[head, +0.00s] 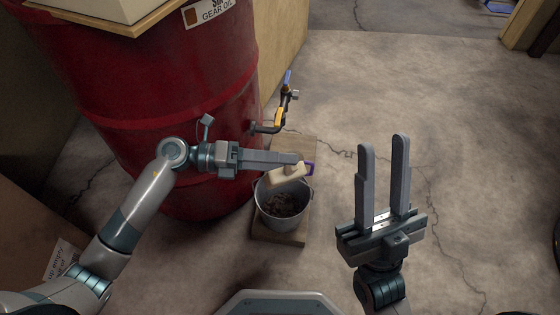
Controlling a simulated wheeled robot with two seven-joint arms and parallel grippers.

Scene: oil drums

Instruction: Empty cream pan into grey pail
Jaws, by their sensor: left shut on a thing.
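The grey pail (268,216) stands upright on a wooden board by the red drum, with brown lumpy material in its bottom. My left gripper (299,161) reaches in from the left and is shut on the cream pan (285,178). The pan is tilted over the pail's far rim, and a small purple part shows at the fingertips. The fingers hide part of the pan, and I cannot see its inside. My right gripper (382,143) is open and empty, to the right of the pail.
The large red gear oil drum (165,80) stands behind my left arm. Its tap (272,125), with yellow and blue parts, juts out beyond the pail. The wooden board (298,147) lies under the pail. Cracked concrete floor (450,110) is clear on the right.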

